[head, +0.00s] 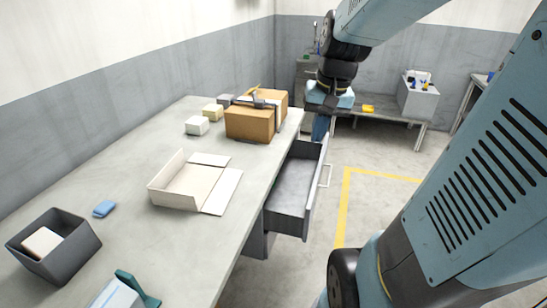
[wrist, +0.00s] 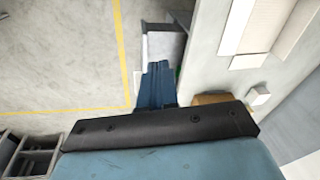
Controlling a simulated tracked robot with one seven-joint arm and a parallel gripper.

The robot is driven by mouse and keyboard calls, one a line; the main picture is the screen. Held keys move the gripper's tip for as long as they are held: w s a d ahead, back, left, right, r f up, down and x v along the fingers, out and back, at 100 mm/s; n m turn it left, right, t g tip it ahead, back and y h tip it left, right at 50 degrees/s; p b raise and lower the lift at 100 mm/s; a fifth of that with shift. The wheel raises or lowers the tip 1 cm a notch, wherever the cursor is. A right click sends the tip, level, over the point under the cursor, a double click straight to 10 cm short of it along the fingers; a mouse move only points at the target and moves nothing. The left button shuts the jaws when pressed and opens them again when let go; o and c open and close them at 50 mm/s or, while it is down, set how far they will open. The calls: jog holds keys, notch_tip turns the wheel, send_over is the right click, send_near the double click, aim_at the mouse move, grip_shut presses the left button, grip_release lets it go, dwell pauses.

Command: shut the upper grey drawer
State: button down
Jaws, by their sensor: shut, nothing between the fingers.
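The upper grey drawer (head: 290,190) is pulled out from under the right side of the worktable, its inside open to view. Its front panel (head: 314,195) with a pale handle (head: 326,175) faces right, toward the open floor. Part of the drawer (wrist: 160,45) shows in the wrist view beyond the fingertips. My gripper (head: 319,138) points down at the far end of the drawer front. Its blue fingers (wrist: 157,68) are shut and empty in the wrist view. I cannot tell whether they touch the drawer.
The worktable (head: 130,170) holds an open carton (head: 185,180), cardboard boxes (head: 250,124), small pale blocks (head: 197,126), a blue item (head: 104,209) and a dark bin (head: 70,255). Floor with a yellow line (head: 345,205) is clear right of the drawer. A bench (head: 385,117) stands behind.

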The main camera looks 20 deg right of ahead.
jog(key=w+d+f+m+g+y, duration=0.1)
jog(key=w+d+f+m+y, duration=0.4)
jog(key=f, duration=0.4)
jog(key=w+d+f+m+g+y, duration=0.2)
jog(key=w+d+f+m, duration=0.1)
jog(key=d+f, duration=0.5)
jog(key=s+d+f+m+t+y, duration=0.1)
jog(key=d+f+m+t+y, duration=0.45)
jog(key=f, duration=0.65)
jog(key=s+d+f+m+t+y, duration=0.1)
jog(key=d+f+m+t+y, duration=0.1)
jog(key=d+f+m+t, duration=0.8)
jog(key=w+a+f+n+g, duration=0.1)
jog(key=w+a, duration=0.3)
jog(key=a, duration=0.4)
jog(key=w+a+f+n+g, duration=0.1)
jog(key=w+a+f+g, duration=0.1)
jog(key=a, duration=0.5)
jog(key=shift+w+a+g, duration=0.35)
jog(key=shift+w+g, duration=0.2)
jog(key=shift+w, duration=0.35)
jog(key=shift+n+h, duration=0.25)
